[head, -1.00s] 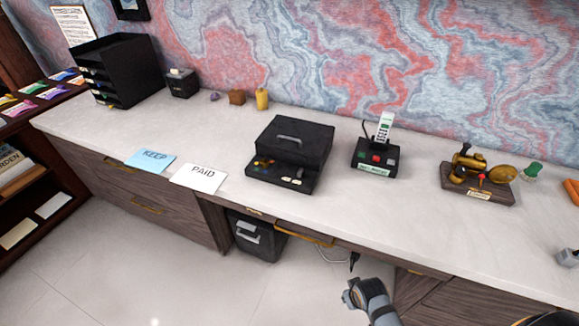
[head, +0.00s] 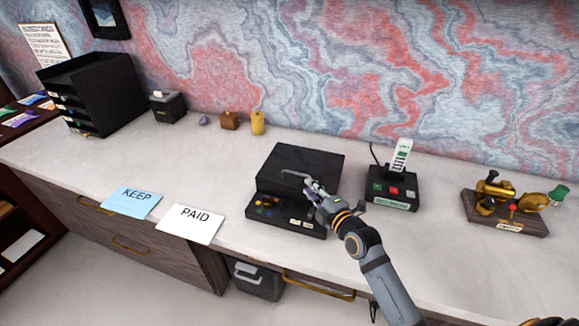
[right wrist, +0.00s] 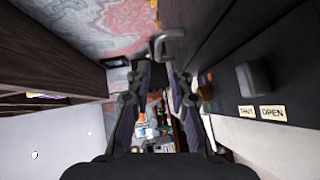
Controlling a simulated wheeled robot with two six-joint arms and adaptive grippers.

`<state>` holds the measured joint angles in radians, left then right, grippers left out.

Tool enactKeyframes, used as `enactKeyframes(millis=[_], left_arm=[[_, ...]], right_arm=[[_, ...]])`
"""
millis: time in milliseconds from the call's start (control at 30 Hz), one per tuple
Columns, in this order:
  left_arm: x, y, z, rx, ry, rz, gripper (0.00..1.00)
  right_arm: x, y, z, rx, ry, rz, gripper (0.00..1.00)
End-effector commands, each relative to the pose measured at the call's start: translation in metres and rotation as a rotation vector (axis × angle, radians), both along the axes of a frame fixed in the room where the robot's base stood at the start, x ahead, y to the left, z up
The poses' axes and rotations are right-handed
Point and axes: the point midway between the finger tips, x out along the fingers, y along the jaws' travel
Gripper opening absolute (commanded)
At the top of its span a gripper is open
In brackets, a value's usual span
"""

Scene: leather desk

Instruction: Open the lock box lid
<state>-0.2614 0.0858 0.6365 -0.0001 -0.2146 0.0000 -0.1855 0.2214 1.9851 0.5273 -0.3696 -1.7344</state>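The black lock box (head: 290,162) sits on the pale desktop with its lid down. Its front ledge (head: 285,220) carries coloured buttons and two small labels. The grey lid handle (head: 295,173) is partly covered by my right gripper (head: 312,186), which reaches in from the lower right. In the right wrist view, the handle (right wrist: 168,44) lies just beyond the fingertips of my right gripper (right wrist: 159,72). A gap shows between the fingers, and they hold nothing. A grey knob (right wrist: 253,78) sits beside labels reading SHUT and OPEN (right wrist: 272,113). My left gripper is not in view.
A brass device on a wooden base (head: 505,212) is farther right. The KEEP card (head: 132,201) and PAID card (head: 190,223) lie left. Clear desktop lies behind the cards.

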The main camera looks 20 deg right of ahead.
Motion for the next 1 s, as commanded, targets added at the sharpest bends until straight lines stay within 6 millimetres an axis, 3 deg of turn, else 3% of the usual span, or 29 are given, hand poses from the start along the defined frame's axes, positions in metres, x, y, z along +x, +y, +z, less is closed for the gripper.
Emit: enactKeyframes(millis=[200, 267, 367, 500, 600, 933, 1000], left_arm=[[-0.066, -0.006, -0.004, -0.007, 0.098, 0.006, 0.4], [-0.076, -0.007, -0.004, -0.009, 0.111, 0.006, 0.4], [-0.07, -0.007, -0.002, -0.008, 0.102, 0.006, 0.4], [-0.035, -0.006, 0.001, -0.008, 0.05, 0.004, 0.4], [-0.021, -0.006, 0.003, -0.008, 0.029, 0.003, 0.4], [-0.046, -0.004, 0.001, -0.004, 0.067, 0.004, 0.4], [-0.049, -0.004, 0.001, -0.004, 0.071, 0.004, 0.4]], right_arm=[[0.03, 0.007, -0.003, 0.007, 0.001, -0.001, 0.21], [0.044, 0.009, -0.005, 0.007, 0.001, -0.001, 0.21], [0.064, 0.014, -0.009, 0.006, 0.003, -0.001, 0.21], [0.087, 0.018, -0.012, 0.004, 0.003, 0.0, 0.21], [0.096, 0.02, -0.015, 0.003, 0.004, 0.0, 0.21], [0.1, 0.021, -0.016, 0.003, 0.005, 0.0, 0.21], [0.1, 0.021, -0.016, 0.002, 0.004, 0.0, 0.11]])
